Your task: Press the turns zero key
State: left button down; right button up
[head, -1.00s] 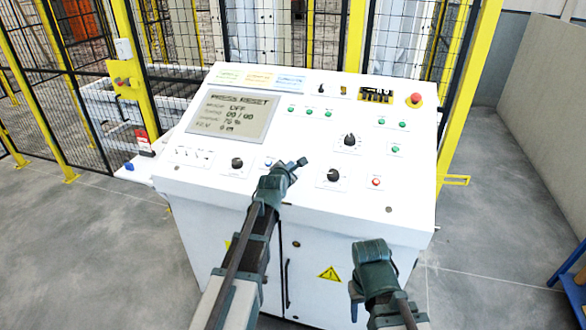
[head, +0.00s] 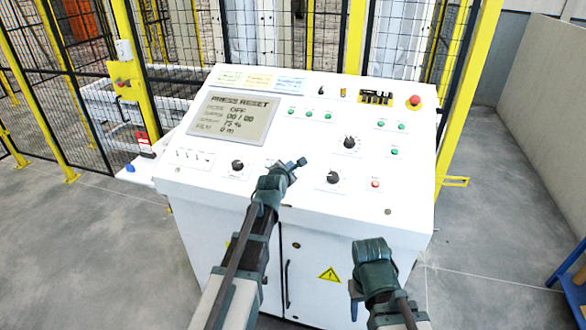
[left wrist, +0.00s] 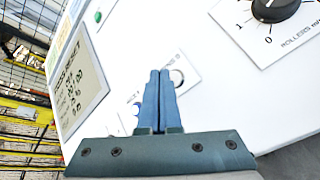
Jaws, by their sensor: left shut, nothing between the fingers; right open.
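A small key plate on the white sloping console (head: 330,230) lies under my left gripper (head: 300,163). In the left wrist view the plate shows a blue key (left wrist: 137,104) left of the fingers and a pale round key (left wrist: 177,78) right of them. The label is partly hidden and too small to read surely, so I cannot tell for certain which is the turns zero key. My left gripper is shut and empty, its tips (left wrist: 160,74) over the plate between the two keys; contact cannot be told. My right gripper (head: 356,300) is open, low before the console front.
The console screen (head: 233,116) reads PRESS RESET. Black knobs (head: 333,177), green buttons, a red button (head: 375,184) and a red emergency stop (head: 414,101) are on the panel. Yellow-framed fencing (head: 455,110) stands behind.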

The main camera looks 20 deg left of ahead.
pick_arm(q)
jog(key=r+p, duration=0.1)
jog(key=s+r+p, duration=0.1)
jog(key=r+p, duration=0.1)
jog(key=s+r+p, duration=0.1)
jog(key=shift+r, duration=0.3)
dwell(0.3)
dwell(0.5)
jog(key=s+d+f+m+g+h, duration=0.2)
jog(key=s+d+f+m+g, duration=0.5)
jog(key=s+d+f+m, duration=0.6)
jog(key=s+d+m+g+y, duration=0.1)
jog(key=s+d+m+g, duration=0.1)
jog(key=s+m, duration=0.7)
jog(key=s+d+f+m+g+y, duration=0.1)
jog(key=s+d+m+g+y, duration=0.1)
jog(key=s+m+g, duration=0.3)
jog(key=s+m, duration=0.4)
jog(key=s, duration=0.3)
jog(key=shift+s+f+m, duration=0.15)
jog(key=shift+s+m, duration=0.1)
jog(key=shift+m, duration=0.15)
